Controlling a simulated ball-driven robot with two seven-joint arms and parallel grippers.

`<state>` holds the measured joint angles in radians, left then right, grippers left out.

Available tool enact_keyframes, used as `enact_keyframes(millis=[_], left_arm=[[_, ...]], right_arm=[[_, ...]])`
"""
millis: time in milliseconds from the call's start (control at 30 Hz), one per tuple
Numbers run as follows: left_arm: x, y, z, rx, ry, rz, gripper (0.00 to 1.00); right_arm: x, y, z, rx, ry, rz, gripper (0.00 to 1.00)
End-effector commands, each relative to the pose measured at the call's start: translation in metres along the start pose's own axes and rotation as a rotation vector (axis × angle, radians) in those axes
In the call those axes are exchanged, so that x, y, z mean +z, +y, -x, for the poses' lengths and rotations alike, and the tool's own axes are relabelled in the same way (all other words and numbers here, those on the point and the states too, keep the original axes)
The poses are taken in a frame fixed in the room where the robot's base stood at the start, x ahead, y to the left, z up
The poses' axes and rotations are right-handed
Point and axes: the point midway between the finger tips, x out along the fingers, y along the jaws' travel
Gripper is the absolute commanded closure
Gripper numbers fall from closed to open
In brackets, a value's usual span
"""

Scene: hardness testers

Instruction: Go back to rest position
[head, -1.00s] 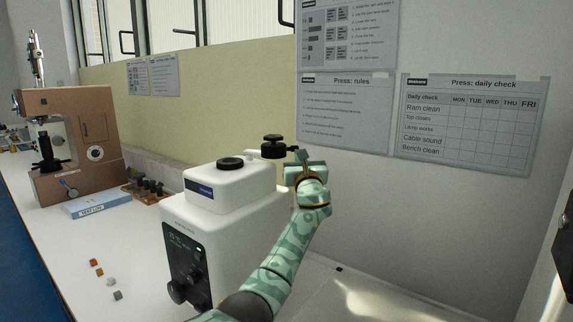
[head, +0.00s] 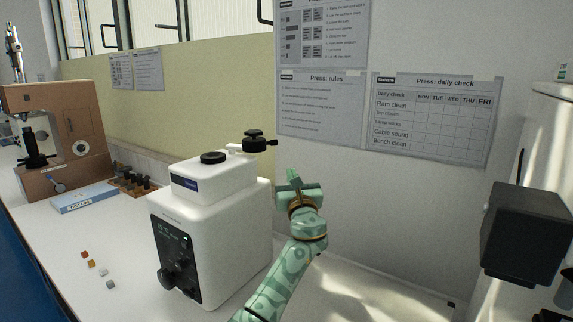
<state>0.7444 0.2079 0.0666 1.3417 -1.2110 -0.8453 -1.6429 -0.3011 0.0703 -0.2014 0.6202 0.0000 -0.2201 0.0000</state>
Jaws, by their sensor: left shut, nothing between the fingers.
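My left gripper (head: 294,180) is at the end of a green patterned arm that comes up from the bottom of the head view. It is shut and empty, raised just right of the white machine (head: 235,235) and apart from it. The white machine stands on the bench with a dark control panel on its front, a black round cap on top and a black knob (head: 255,140) on a short arm at its back right. My right gripper is not in view.
A brown tester (head: 85,110) stands at the far left, with a blue box (head: 85,197) and a wooden rack (head: 130,182) near it. Several small blocks (head: 91,264) lie on the bench. A dark grey box-shaped part (head: 525,233) juts in at the right.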

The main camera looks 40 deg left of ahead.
Motion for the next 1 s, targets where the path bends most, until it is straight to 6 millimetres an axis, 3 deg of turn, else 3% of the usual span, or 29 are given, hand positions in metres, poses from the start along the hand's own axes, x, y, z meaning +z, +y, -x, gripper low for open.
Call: enact_keyframes(millis=[133,367,467,700,1000], left_arm=[[0.000,-0.001,0.011,0.000,0.000,0.000,1.00],[0.001,-0.001,0.012,0.001,-0.001,0.000,1.00],[0.018,0.001,0.008,0.003,-0.006,0.007,1.00],[0.081,0.007,-0.007,0.010,-0.024,0.028,1.00],[0.122,0.011,-0.017,0.014,-0.034,0.040,1.00]], right_arm=[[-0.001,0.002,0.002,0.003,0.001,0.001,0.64],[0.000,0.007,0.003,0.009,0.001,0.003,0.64],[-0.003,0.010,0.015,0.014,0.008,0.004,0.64],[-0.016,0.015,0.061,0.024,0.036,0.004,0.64],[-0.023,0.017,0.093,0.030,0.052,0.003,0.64]])
